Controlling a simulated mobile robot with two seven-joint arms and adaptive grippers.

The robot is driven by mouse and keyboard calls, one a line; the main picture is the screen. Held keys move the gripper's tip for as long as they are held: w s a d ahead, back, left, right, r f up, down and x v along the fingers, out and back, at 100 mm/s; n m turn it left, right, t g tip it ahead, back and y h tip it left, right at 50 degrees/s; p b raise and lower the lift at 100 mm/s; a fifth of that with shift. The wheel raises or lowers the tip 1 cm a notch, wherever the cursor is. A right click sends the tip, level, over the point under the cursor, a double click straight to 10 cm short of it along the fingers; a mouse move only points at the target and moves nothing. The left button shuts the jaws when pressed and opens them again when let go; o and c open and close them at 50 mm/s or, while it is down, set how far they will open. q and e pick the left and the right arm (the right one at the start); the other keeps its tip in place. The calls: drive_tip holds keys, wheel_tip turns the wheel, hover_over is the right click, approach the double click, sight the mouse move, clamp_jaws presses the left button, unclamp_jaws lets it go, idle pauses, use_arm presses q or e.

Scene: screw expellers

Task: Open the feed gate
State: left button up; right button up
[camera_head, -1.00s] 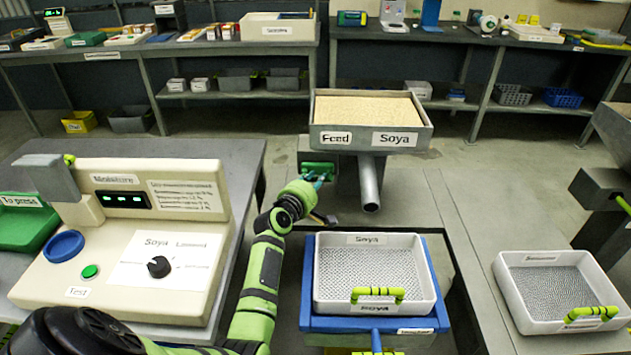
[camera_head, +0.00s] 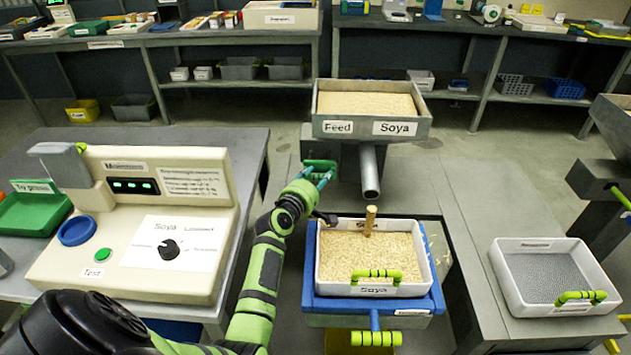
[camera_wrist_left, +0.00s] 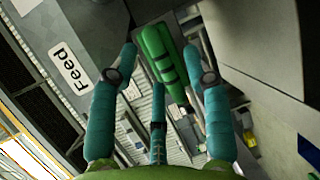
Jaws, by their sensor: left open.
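The feed hopper (camera_head: 372,127), labelled "Feed" and "Soya", holds pale grain. The green gate handle (camera_head: 318,163) is below its left side, partly covered by my fingers. My left gripper (camera_head: 325,177) is at this handle, open. In the left wrist view, the green handle (camera_wrist_left: 163,55) lies between the spread teal fingers of my left gripper (camera_wrist_left: 160,72); contact is unclear. The grey spout (camera_head: 370,172) points down towards the white Soya tray (camera_head: 375,291). A short column of grain (camera_head: 370,220) shows below the spout, and the tray is covered with grain. My right gripper is out of view.
The tray sits in a blue holder (camera_head: 310,300). A beige tester (camera_head: 140,255) with a dial stands on the left table. Another white tray (camera_head: 555,309) with a mesh floor stands at right.

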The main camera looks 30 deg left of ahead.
use_arm(q)
drive_tip(key=v, duration=1.2)
idle(0.3)
